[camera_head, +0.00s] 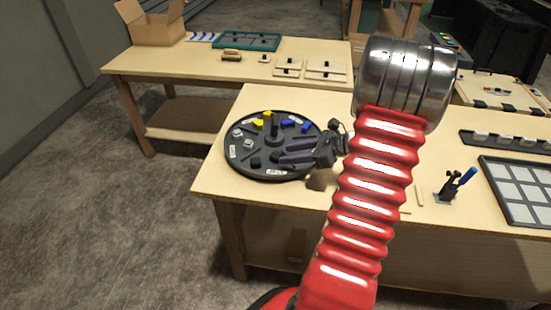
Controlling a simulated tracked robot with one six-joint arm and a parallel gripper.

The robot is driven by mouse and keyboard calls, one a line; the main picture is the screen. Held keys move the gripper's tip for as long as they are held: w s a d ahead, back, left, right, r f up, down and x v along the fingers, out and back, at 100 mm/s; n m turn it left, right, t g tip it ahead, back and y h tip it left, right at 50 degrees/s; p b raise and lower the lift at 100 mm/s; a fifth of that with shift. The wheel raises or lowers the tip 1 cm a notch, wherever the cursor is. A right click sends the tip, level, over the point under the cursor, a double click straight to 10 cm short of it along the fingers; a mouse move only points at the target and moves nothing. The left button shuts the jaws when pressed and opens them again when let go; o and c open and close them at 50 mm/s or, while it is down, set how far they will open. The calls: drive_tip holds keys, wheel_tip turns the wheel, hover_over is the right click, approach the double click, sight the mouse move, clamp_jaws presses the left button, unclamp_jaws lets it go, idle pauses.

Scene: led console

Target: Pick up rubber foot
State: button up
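A round black tray (238,171) lies on the near table and holds several small parts. A small dark block (256,162) sits on the tray's front left part; it may be the rubber foot, but dark parts are hard to tell from the dark tray. My gripper (282,152) reaches in from the right, low over the tray's right side. Its two dark fingers point left and stand apart, with nothing clearly between them. The fingers and wrist hide part of the tray's right side.
Yellow parts (268,121), blue parts (288,123) and pale nuts (248,119) lie on the tray. A panelled grey tray (522,184) and a small dark stand with a blue tool (466,177) are at right. A second table (180,69) with a cardboard box (150,23) stands behind.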

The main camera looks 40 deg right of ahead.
sight(278, 155)
drive_tip(key=x, duration=0.4)
drive_tip(key=shift+w, duration=0.1)
drive_tip(key=shift+r, duration=0.1)
drive_tip(key=shift+c, duration=0.2)
drive_tip(key=c, duration=0.8)
